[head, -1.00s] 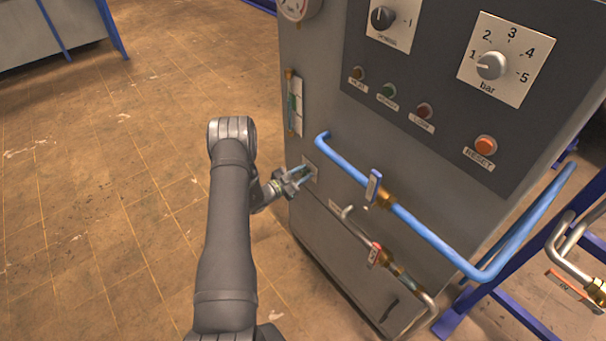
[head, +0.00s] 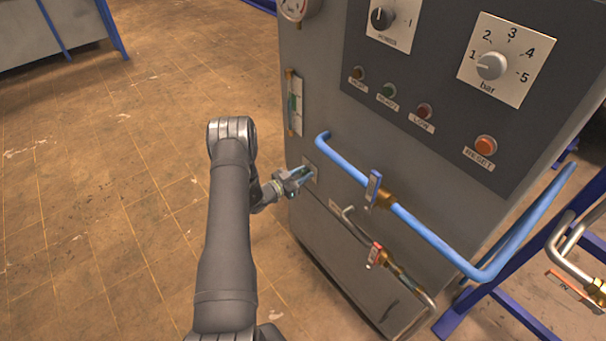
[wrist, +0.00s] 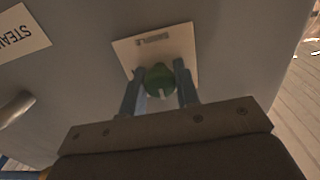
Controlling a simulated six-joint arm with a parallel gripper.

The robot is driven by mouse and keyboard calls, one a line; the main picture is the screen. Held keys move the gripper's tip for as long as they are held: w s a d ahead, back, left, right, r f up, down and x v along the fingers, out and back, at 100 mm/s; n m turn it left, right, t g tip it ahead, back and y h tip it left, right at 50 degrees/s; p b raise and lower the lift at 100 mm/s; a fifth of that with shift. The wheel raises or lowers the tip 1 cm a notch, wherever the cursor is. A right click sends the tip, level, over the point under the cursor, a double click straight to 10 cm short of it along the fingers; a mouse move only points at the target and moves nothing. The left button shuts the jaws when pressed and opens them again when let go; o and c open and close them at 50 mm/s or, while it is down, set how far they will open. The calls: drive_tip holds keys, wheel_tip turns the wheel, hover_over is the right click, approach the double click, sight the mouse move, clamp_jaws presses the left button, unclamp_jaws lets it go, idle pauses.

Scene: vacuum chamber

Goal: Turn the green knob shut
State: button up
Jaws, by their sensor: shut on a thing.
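The green knob (wrist: 160,82) shows in the wrist view, in front of a pale plate (wrist: 181,43) on the grey cabinet. A light pointer mark shows on the knob's near side. My gripper (wrist: 160,88) is shut on the knob, with one blue finger on each side of it. In the head view my gripper (head: 304,178) is at the left part of the cabinet front, and it hides the knob there.
The grey cabinet (head: 335,235) carries a blue pipe (head: 430,235) with a blue-handled valve (head: 373,187) right of my gripper. A red-handled valve (head: 375,254) on a metal pipe sits lower. Open floor (head: 100,210) lies left.

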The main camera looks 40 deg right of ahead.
drive_tip(key=o, duration=0.9)
drive_tip(key=shift+o, duration=0.2)
drive_tip(key=shift+a, duration=0.1)
drive_tip(key=a, duration=1.7)
drive_tip(key=shift+a, duration=0.15)
drive_tip(key=d, duration=1.7)
drive_tip(key=shift+d, duration=0.3)
